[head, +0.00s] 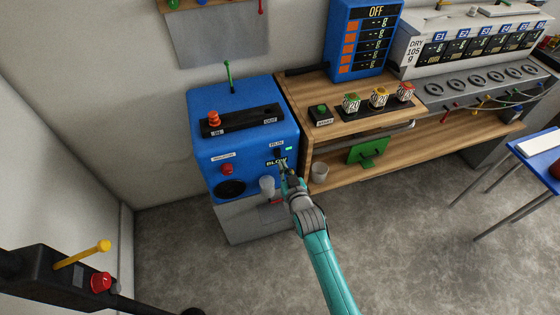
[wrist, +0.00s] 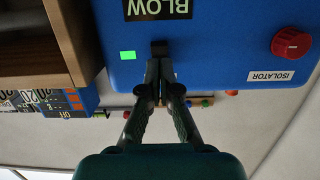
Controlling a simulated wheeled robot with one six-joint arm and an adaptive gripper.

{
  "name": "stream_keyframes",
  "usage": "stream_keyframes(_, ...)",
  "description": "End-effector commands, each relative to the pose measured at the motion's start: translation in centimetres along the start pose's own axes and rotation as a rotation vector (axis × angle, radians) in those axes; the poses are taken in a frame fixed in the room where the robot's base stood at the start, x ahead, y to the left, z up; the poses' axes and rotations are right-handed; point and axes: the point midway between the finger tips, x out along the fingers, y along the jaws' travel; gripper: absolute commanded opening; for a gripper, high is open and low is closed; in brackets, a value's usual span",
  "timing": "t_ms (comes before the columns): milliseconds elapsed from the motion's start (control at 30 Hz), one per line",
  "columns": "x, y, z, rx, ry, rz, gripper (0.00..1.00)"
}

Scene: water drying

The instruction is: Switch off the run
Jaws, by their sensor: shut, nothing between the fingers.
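The blue machine (head: 240,130) stands by the wall. Its front carries a small black switch (head: 277,153) under a small white label, with a lit green lamp (head: 289,149) beside it and a BLOW label (head: 277,162) below. In the wrist view, which is upside down, the black switch (wrist: 159,48) is just beyond my fingertips, with the green lamp (wrist: 128,56) to its left. My gripper (wrist: 165,66) is shut and empty; I cannot tell whether it touches the switch. In the head view my gripper (head: 285,170) is at the machine's front.
A red isolator knob (head: 227,169) is on the machine's front, left of the switch. A grey cup (head: 267,186) sits low in front. A wooden bench (head: 300,110) with a start button and several cubes stands close on the right. Grey floor is open in front.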

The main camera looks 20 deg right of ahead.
Motion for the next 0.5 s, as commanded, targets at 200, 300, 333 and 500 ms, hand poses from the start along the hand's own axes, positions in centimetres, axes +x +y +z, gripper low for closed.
stream_keyframes(200, 2.7, 0.0, 0.0, 0.0, 0.0, 0.0, 0.0)
stream_keyframes(300, 3.3, 0.0, 0.0, 0.0, 0.001, 0.0, 0.0)
stream_keyframes(333, 3.4, 0.0, 0.0, 0.0, 0.0, 0.0, 0.0)
stream_keyframes(500, 3.7, 0.0, 0.1, 0.0, -0.001, 0.0, 0.0)
